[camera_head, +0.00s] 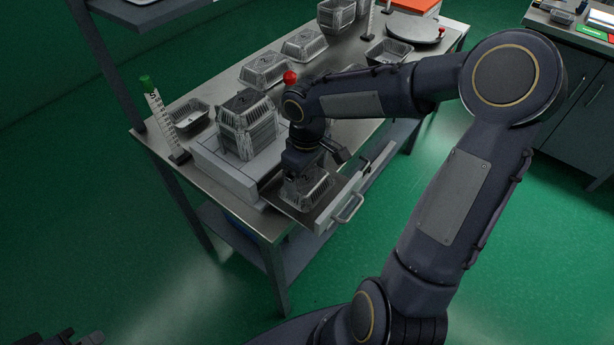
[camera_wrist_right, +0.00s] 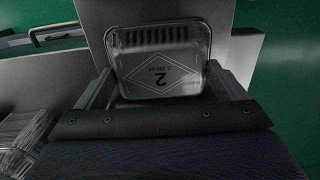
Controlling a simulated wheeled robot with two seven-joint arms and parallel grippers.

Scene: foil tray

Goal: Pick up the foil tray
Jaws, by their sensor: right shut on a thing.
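The foil tray (camera_head: 308,190) is a small silver tray with ribbed walls. It is at the open drawer on the near side of the table, under my right gripper (camera_head: 306,174). In the right wrist view the tray (camera_wrist_right: 160,62) shows a "2" and a diamond mark on its base. The fingers of my right gripper (camera_wrist_right: 160,90) are on either side of it, shut on it. I cannot tell whether the tray is clear of the drawer floor. Only a dark piece of my left gripper (camera_head: 72,339) shows at the bottom left edge.
The pulled-out drawer (camera_head: 326,222) has a front with a handle (camera_head: 349,208). Stacked foil trays (camera_head: 247,125) stand on the white unit (camera_head: 222,171) beside it. More trays (camera_head: 266,70) and a round plate (camera_head: 416,28) are on the metal table (camera_head: 345,52).

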